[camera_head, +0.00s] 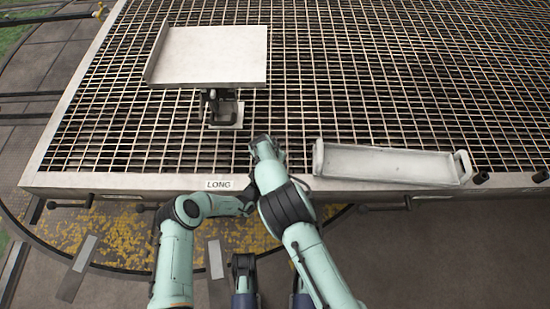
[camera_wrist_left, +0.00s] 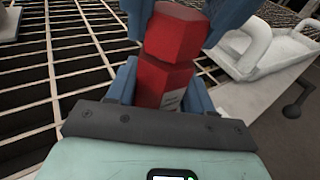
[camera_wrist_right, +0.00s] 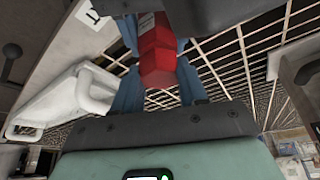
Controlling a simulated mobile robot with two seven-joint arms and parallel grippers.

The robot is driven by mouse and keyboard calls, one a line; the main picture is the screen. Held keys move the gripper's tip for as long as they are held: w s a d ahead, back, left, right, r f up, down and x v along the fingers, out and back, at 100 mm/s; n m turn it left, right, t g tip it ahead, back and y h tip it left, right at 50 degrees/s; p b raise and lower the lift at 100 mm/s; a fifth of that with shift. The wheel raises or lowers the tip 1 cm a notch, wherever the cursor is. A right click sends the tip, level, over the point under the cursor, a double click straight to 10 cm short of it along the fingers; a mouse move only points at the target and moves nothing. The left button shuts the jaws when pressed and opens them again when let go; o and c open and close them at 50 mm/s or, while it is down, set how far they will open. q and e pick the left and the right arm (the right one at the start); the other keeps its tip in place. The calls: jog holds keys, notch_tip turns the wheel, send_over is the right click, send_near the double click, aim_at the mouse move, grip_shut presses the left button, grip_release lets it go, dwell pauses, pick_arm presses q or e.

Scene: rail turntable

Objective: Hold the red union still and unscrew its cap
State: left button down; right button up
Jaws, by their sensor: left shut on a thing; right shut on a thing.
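The red union is hidden in the head view, behind my arms and hands. In the left wrist view its labelled body (camera_wrist_left: 165,85) sits between the blue fingers of my left gripper (camera_wrist_left: 160,75), which is shut on it. The hexagonal red cap (camera_wrist_left: 177,36) is at the body's far end, between the other hand's blue fingers. In the right wrist view my right gripper (camera_wrist_right: 156,55) is shut on the cap (camera_wrist_right: 157,65), with the body (camera_wrist_right: 150,25) beyond it. Cap and body appear together; I cannot tell whether the thread is still engaged.
A grated table (camera_head: 330,105) lies ahead, with a "LONG" label (camera_head: 218,185) on its front edge. A pale plate on a stand (camera_head: 210,55) is at back left. A white handled tray (camera_head: 390,163) is at right; it also shows in the right wrist view (camera_wrist_right: 60,95).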

pick_arm(q)
jog(key=shift+f, duration=0.1)
pick_arm(e)
jog(key=shift+r, duration=1.5)
jog(key=shift+w+d+r, duration=0.1)
jog(key=shift+r, duration=1.1)
jog(key=shift+w+r, duration=0.1)
jog(key=shift+r, duration=1.1)
pick_arm(q)
jog(key=shift+c, duration=1.8)
grip_release()
